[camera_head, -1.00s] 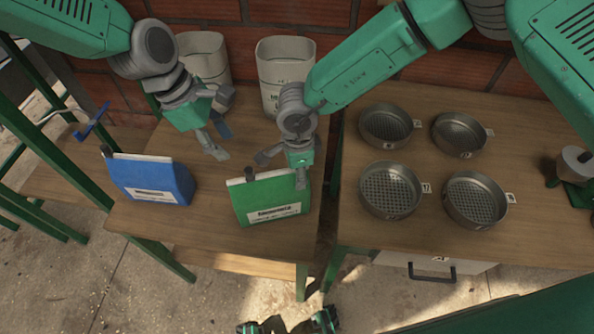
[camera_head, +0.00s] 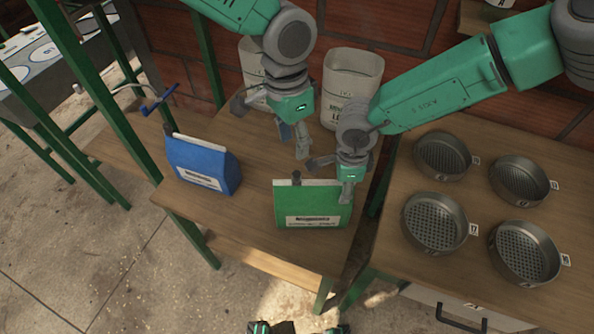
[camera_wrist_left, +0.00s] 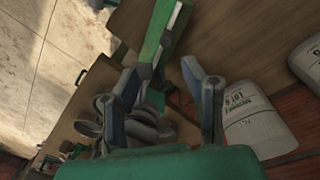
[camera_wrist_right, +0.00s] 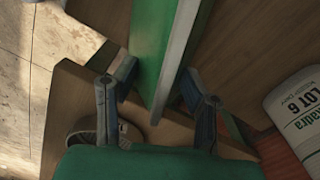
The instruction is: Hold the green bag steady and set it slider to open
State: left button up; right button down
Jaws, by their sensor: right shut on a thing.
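The green bag (camera_head: 312,208) stands upright on the wooden table, with a white top edge and a white label. The right wrist view shows the bag (camera_wrist_right: 160,45) reaching in between the fingers (camera_wrist_right: 155,85). My left gripper (camera_head: 292,143) is open and empty, above and behind the bag's top edge. In the left wrist view its fingers (camera_wrist_left: 168,85) are spread, with the bag (camera_wrist_left: 158,30) beyond them.
A blue bag (camera_head: 203,165) stands left of the green one. White containers (camera_head: 352,85) stand behind, near the brick wall. Several round metal sieves (camera_head: 435,222) are on the table at right. The table in front of the green bag is clear.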

aim_at(296, 173)
pick_arm(q)
jog(key=f+m, duration=0.2)
jog(key=f, duration=0.1)
jog(key=f+m, duration=0.2)
jog(key=f, duration=0.2)
jog(key=f+m, duration=0.2)
jog(key=f, duration=0.2)
jog(key=shift+w+d+f+m+t+y, duration=0.2)
jog(key=shift+w+d+m+t+y, duration=0.1)
jog(key=shift+d+y, duration=0.1)
grip_shut()
jog(key=shift+a, duration=0.2)
